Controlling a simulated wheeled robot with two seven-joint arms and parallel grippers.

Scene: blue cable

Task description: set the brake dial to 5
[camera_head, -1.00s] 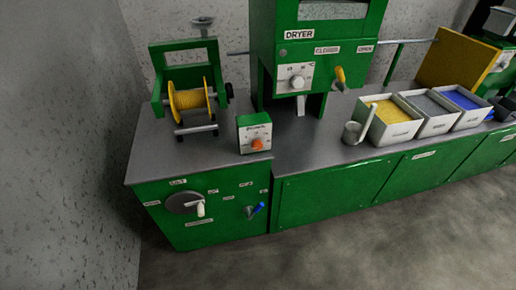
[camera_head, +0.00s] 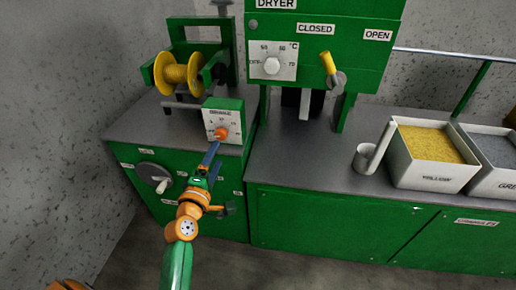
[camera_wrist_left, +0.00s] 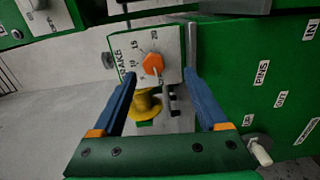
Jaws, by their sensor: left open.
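The brake dial is an orange knob (camera_head: 221,133) on a white scale plate (camera_head: 219,120) of a small green box on the grey bench. In the left wrist view the orange knob (camera_wrist_left: 153,64) shows with scale numbers around it. I cannot tell which number it points to. My left gripper (camera_head: 214,147) reaches up to the front of the knob. In the left wrist view the blue fingers of my left gripper (camera_wrist_left: 160,76) are open, one to each side of the knob with gaps between. My right gripper is not in view.
A yellow spool (camera_head: 178,72) stands behind the brake box. A white crank handle (camera_head: 162,186) sticks out of the green cabinet front. The dryer, with its temperature knob (camera_head: 272,65) and yellow lever (camera_head: 328,63), stands to the right. A yellow-filled bin (camera_head: 434,177) is farther right.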

